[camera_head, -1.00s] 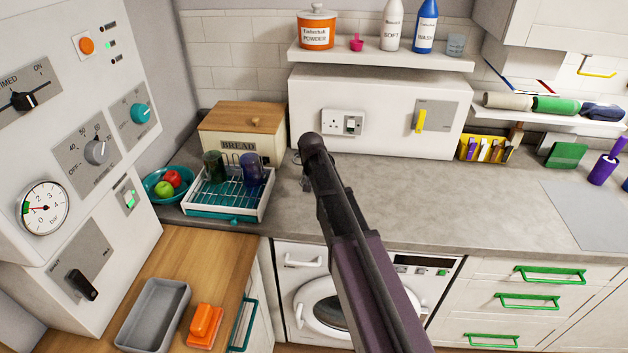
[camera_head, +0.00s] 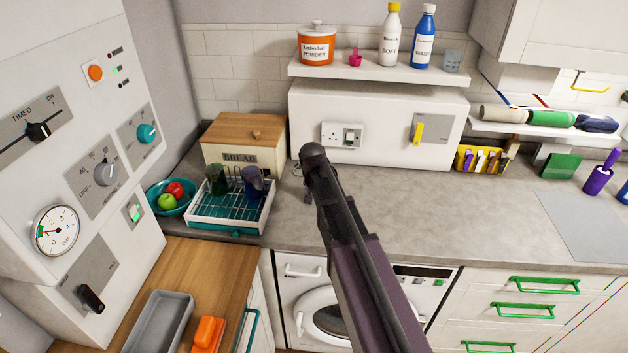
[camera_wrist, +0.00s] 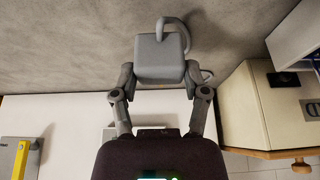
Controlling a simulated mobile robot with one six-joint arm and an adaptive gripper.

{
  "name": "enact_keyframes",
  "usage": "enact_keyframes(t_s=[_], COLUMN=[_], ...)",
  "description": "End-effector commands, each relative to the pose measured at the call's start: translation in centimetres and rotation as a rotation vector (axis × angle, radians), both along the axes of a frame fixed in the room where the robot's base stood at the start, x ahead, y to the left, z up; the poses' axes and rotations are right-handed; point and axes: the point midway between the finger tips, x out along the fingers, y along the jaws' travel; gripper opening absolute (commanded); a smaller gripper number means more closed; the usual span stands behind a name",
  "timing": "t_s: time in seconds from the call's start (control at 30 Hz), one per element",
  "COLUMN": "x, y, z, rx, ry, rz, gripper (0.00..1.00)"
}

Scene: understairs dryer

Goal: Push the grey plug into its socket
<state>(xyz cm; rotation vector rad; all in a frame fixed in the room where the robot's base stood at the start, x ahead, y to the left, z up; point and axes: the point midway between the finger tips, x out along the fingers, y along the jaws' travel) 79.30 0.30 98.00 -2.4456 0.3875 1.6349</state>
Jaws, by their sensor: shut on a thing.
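The grey plug (camera_wrist: 159,58) is a rounded block with a grey cable looping from its top in the wrist view. My gripper (camera_wrist: 160,82) is shut on it, one finger on each side. The white wall socket (camera_head: 343,135) with its switch is on the front of the white box above the counter. In the wrist view a pale plate edge (camera_wrist: 107,134) shows partly behind my gripper; I cannot tell how the plug lines up with it. The plug appears clear of the socket. In the head view my arm hides most of my gripper (camera_head: 308,190) and the plug.
A dish rack (camera_head: 232,212) with two cups and a bread bin (camera_head: 246,146) stand left of my arm. A yellow-handled switch (camera_head: 417,132) is right of the socket. A shelf (camera_head: 380,69) with bottles overhangs.

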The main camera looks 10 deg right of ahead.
Motion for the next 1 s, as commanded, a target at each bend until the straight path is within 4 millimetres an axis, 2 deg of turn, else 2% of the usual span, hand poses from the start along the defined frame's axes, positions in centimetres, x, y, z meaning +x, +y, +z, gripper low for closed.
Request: enact_keyframes(t_s=[0.03,0.2,0.5,0.7,1.0], x=[-1.9,-5.8,-10.7,-12.1,-12.4], y=[0.1,0.3,0.5,0.6,0.7], z=[0.2,0.6,1.0,1.1,1.1], rx=[0.0,0.0,-0.001,0.0,0.0], ry=[0.0,0.0,-0.001,0.0,0.0], rz=[0.0,0.001,0.001,0.001,0.001], gripper=[0.11,0.11,0.11,0.11,0.11])
